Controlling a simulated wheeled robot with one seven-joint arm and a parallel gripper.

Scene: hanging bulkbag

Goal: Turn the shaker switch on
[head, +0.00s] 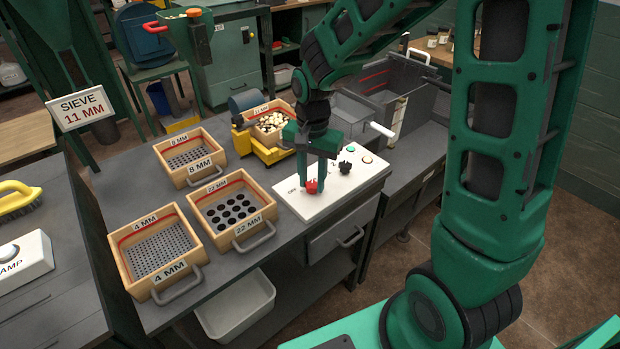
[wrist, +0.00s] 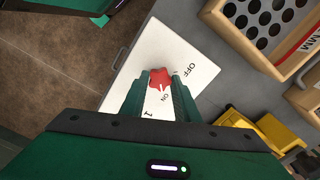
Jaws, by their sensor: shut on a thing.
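The shaker switch is a red star-shaped knob (head: 311,188) on the white control panel (head: 345,190), at the right end of the bench in the head view. My gripper (head: 314,180) points down over the panel and is shut on the red knob. In the wrist view the red knob (wrist: 159,79) sits between the two fingers of my gripper (wrist: 160,77). The printed words OFF and ON show on the panel (wrist: 192,90) beside the knob. A small pale mark shows at the knob's edge on the ON side, but I cannot tell its pointing surely.
A black knob (head: 345,167) and small lamps or buttons are farther along the panel. Sieve trays marked 4 MM (head: 160,247), 22 MM (head: 233,208) and 8 MM (head: 188,157) stand left of it. A yellow shaker (head: 268,152) holding a filled sieve stands close behind my gripper.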

